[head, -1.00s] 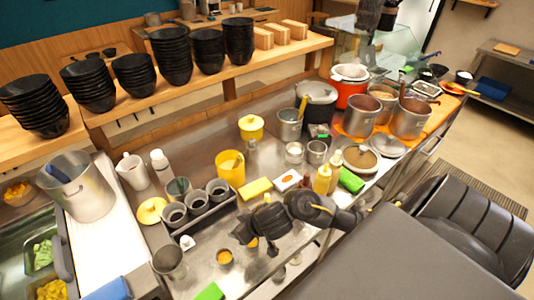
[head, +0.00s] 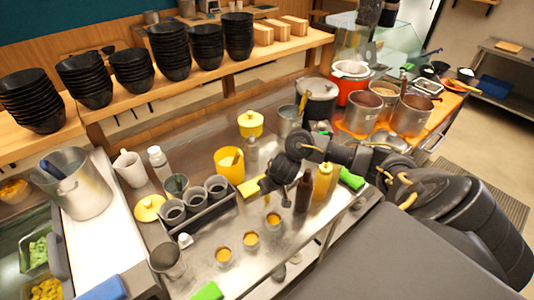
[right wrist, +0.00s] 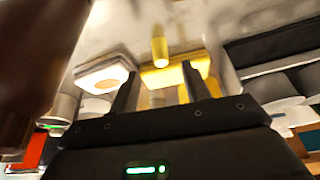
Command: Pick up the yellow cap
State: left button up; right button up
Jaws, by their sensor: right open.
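A small yellow cylinder, which looks like the yellow cap (right wrist: 160,46), stands out in the right wrist view beyond my fingertips. It is a small yellow spot (head: 267,200) just below my right gripper in the head view. My right gripper (head: 267,188) reaches in from the right, low over the steel counter. In the right wrist view its fingers (right wrist: 159,78) are apart, with nothing held between them. The cap is apart from the fingers. My left gripper is out of view.
A dark brown bottle (head: 303,192) and a yellow bottle (head: 322,180) stand close right of the gripper. Small orange-filled cups (head: 251,239) stand in front. A yellow block (head: 250,187) lies behind. A yellow lid (head: 150,207) and a rack of cups (head: 205,214) are left.

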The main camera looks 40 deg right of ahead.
aim_at(267, 196)
jog(key=shift+w+b+x, duration=0.1)
jog(key=shift+b+x, duration=0.2)
jog(key=shift+x, duration=1.25)
jog(key=shift+w+b+x, duration=0.15)
jog(key=shift+b+x, duration=0.15)
jog(key=shift+x, duration=1.25)
jog(key=shift+r, duration=0.15)
jog(key=c, duration=0.8)
